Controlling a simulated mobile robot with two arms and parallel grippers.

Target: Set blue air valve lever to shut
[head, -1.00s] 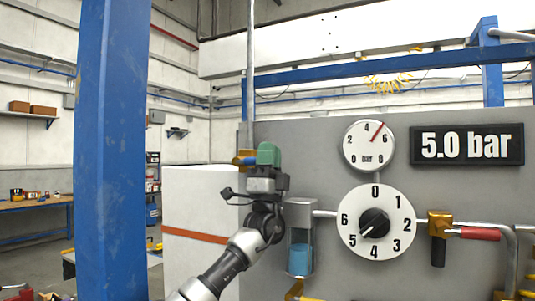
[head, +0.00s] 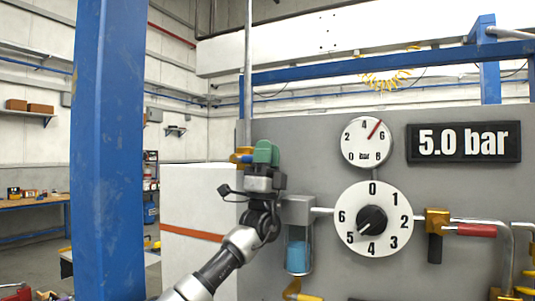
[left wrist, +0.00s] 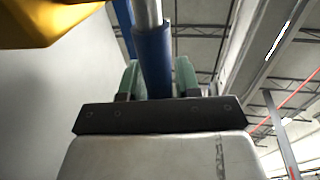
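The blue air valve has a yellow body (head: 240,156) on a vertical grey pipe, left of the grey panel. Its blue lever (left wrist: 152,62) shows in the left wrist view between two green fingers, filling the gap between them. My left gripper (head: 265,153) is at the valve, its green fingers hiding most of the lever in the head view. The fingers look shut around the lever. The yellow body also shows at the upper left of the left wrist view (left wrist: 50,22). My right gripper is out of view.
The grey panel (head: 335,270) carries a gauge (head: 368,142), a "5.0 bar" display (head: 463,142), a numbered dial (head: 373,218), a blue-filled bowl (head: 298,255) and a red-handled valve (head: 476,230). A blue post (head: 108,150) stands at the left, before a white cabinet (head: 190,200).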

